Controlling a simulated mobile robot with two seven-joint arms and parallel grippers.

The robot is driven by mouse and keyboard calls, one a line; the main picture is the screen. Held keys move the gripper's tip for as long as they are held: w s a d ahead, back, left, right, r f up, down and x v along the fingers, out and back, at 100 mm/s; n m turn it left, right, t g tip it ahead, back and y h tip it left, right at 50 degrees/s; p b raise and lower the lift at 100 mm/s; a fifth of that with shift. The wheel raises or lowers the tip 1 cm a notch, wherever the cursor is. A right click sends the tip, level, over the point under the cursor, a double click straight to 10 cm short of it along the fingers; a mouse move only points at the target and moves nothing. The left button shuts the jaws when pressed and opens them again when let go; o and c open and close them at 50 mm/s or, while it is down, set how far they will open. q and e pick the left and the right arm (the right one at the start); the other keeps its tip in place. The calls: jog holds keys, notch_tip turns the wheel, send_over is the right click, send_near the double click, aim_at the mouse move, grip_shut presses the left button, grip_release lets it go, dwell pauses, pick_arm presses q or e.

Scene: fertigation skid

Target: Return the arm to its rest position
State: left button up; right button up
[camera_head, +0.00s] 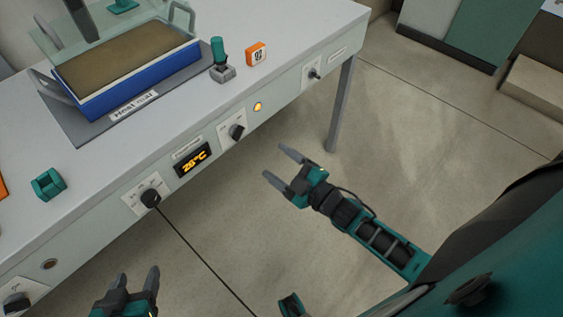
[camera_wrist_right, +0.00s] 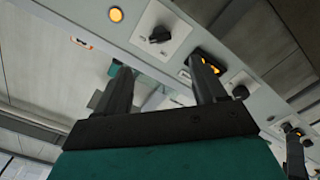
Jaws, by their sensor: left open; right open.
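My right gripper (camera_head: 279,168) is open and empty over the floor, in front of the bench and apart from its front panel. Its two dark fingers also show in the right wrist view (camera_wrist_right: 163,88), spread apart with nothing between them. My left gripper (camera_head: 137,280) is open and empty at the bottom left, below the bench's front panel. The rest of the left arm is mostly out of view.
The bench (camera_head: 290,20) carries a blue tray (camera_head: 130,88) with brown fill on a grey mat, a green-handled tool (camera_head: 219,58), an orange block (camera_head: 256,53) and a green part (camera_head: 48,184). Knobs (camera_head: 151,198) and a lit display (camera_head: 193,160) line its front.

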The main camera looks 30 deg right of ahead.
pick_arm(q)
jog(key=shift+w+d+r, duration=0.1)
jog(key=shift+r, duration=0.05)
pick_arm(e)
jog(key=shift+s, duration=0.15)
pick_arm(q)
jog(key=r+p, duration=0.1)
jog(key=a+r+p, duration=0.1)
jog(key=p, duration=0.1)
jog(key=s+a+r+p, duration=0.1)
jog(key=p, duration=0.1)
jog(key=shift+r+y, duration=0.1)
jog(key=shift+y, duration=0.2)
pick_arm(e)
jog(key=s+a+r+m+g+h, duration=0.1)
jog(key=s+m+g+h, duration=0.1)
jog(key=s+m, duration=0.3)
jog(key=s+a+r+m+g+h, duration=0.1)
jog(key=s+r+m+g+h, duration=0.1)
jog(key=s+m+g, duration=0.2)
jog(key=s+m, duration=0.1)
jog(key=s, duration=0.1)
jog(key=shift+s+a+r, duration=0.15)
jog(key=shift+s+a, duration=0.2)
pick_arm(q)
jog(key=shift+d, duration=0.25)
